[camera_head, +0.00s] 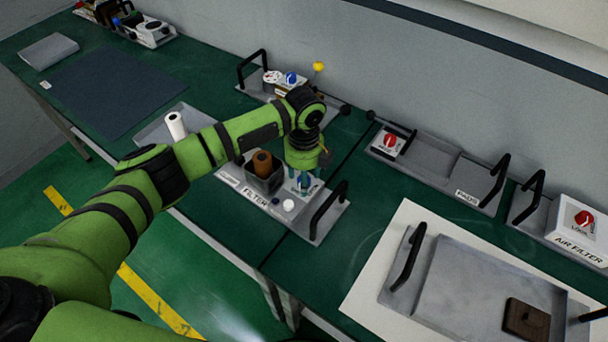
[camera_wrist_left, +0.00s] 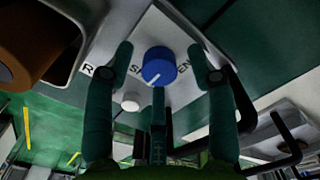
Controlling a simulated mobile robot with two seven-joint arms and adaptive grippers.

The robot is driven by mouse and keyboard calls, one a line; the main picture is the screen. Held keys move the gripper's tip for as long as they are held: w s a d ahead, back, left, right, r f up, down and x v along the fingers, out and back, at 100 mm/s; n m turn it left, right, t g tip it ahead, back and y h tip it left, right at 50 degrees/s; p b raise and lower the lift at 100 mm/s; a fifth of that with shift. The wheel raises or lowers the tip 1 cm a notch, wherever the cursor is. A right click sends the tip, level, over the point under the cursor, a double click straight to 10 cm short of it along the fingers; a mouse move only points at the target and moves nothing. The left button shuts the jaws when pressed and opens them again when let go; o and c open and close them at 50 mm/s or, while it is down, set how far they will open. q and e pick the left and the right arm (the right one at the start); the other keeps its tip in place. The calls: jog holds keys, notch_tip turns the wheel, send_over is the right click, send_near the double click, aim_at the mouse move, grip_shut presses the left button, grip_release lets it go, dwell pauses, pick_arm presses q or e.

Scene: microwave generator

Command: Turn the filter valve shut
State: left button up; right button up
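The filter unit (camera_head: 254,196) is a grey tray labelled FILTER on the green bench. Its blue valve knob (camera_wrist_left: 158,66) has a white pointer line aimed to the lower left in the wrist view. Lettering beside the knob is partly hidden. My left gripper (camera_head: 304,180) points down over the knob. Its fingers are spread: one to each side of the knob and a third below it in the wrist view, with visible gaps at the sides. I cannot tell whether the third finger touches it. My right gripper is not in view.
A brown cylinder (camera_head: 262,163) in a grey box and a white button (camera_head: 288,205) sit near the knob. A black handle (camera_head: 328,209) rises at the tray's right end. Behind stands a unit with another blue knob (camera_head: 291,78) and a yellow ball (camera_head: 318,66).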

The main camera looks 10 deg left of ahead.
pick_arm(q)
notch_tip(320, 180, up, 12)
dwell(0.6)
jog(key=shift+s, duration=0.1)
dwell(0.4)
